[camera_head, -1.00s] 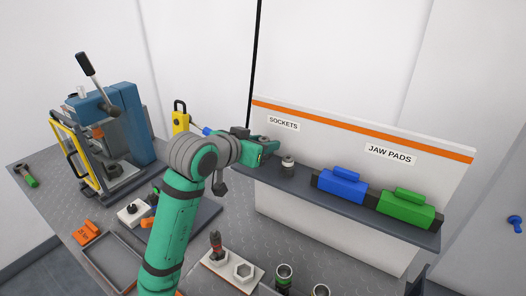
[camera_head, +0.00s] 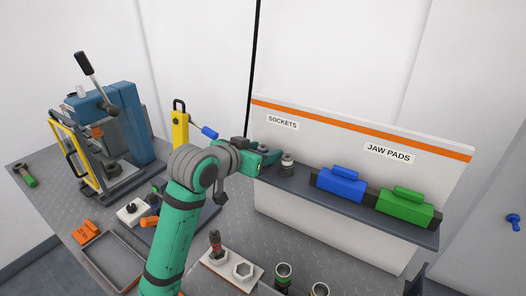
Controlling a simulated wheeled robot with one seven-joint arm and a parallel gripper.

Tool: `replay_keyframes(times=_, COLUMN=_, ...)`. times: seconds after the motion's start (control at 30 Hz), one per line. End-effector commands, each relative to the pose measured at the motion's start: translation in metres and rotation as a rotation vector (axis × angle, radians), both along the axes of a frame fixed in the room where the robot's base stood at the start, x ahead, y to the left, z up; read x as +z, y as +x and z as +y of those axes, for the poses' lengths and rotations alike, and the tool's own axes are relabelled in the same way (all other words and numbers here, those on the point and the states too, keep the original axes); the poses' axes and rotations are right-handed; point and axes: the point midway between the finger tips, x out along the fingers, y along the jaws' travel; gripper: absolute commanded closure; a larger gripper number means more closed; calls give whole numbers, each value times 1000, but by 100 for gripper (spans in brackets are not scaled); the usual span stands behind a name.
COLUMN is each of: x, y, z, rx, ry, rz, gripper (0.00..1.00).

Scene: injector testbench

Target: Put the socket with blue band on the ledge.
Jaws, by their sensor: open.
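A small grey metal socket (camera_head: 287,167) stands upright on the dark ledge (camera_head: 303,181), below the SOCKETS label. The colour of its band is too small to tell. My gripper (camera_head: 275,160) is open, just left of this socket at the ledge's left end. I cannot tell whether the fingers touch it. Two more sockets stand at the bottom of the view: one with a green band (camera_head: 283,277) and one cut off by the frame edge (camera_head: 320,290). No blue band shows clearly on any socket.
Blue (camera_head: 341,186) and green (camera_head: 405,208) jaw pads fill the ledge's right part. A white back panel (camera_head: 350,134) rises behind it. A blue press (camera_head: 122,120) and a yellow upright piece (camera_head: 179,122) stand left.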

Motion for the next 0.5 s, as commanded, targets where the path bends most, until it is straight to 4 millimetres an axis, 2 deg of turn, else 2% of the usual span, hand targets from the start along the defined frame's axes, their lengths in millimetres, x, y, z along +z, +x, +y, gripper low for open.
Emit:
replay_keyframes(times=0.17, x=8, y=-12, z=9, rx=3, ry=0, rz=-1, gripper=47)
replay_keyframes(times=0.5, x=34, y=-64, z=44, rx=2, ry=1, rz=-2, gripper=47)
